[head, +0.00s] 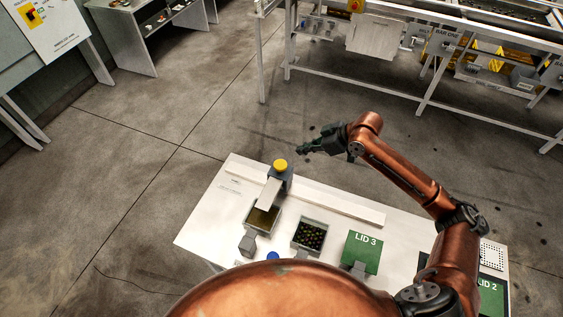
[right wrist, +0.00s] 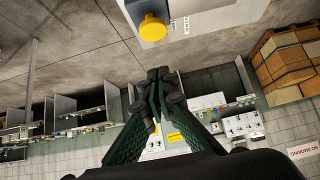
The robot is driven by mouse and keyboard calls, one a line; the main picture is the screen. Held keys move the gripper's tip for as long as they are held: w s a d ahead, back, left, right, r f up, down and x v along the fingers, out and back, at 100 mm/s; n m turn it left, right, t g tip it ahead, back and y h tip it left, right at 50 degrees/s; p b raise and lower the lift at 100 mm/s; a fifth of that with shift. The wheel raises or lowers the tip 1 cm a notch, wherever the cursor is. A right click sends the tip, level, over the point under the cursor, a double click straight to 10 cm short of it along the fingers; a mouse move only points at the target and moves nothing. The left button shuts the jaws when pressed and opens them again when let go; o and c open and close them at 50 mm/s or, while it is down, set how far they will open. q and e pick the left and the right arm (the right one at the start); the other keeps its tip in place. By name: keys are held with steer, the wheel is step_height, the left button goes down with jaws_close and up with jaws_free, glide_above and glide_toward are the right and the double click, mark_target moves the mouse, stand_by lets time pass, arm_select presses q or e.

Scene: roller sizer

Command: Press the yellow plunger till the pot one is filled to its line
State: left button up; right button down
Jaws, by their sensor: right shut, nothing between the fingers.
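The yellow plunger (head: 280,165) tops a grey dispenser (head: 281,183) at the back left of the white table. A spout or chute runs from it toward a square pot (head: 262,220) with a brownish-yellow content; its fill line is too small to make out. The plunger also shows in the right wrist view (right wrist: 152,28), above the fingertips and apart from them. My right gripper (head: 301,149) is shut and empty, to the right of the plunger and a little higher in the picture; it also shows in the right wrist view (right wrist: 158,76). My left gripper is not in view.
A second pot (head: 309,235) holds dark and coloured bits. A green LID 3 (head: 362,252) and LID 2 (head: 490,297) lie to the right. A raised white strip (head: 340,205) runs along the table's back. Grey floor lies behind; a machine frame (head: 430,105) stands farther off.

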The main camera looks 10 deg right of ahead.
steer(key=p, duration=0.1)
glide_above(286, 166)
steer(key=f, duration=0.6)
steer(key=shift+w+a+f, duration=0.15)
steer(key=shift+a+f, duration=0.15)
steer(key=shift+f, duration=0.05)
step_height(286, 166, down, 3)
steer(key=shift+r+p, duration=0.15)
steer(key=shift+p, duration=0.2)
steer(key=shift+f, duration=0.85)
steer(key=shift+f+b, duration=0.45)
steer(key=shift+f, duration=1.1)
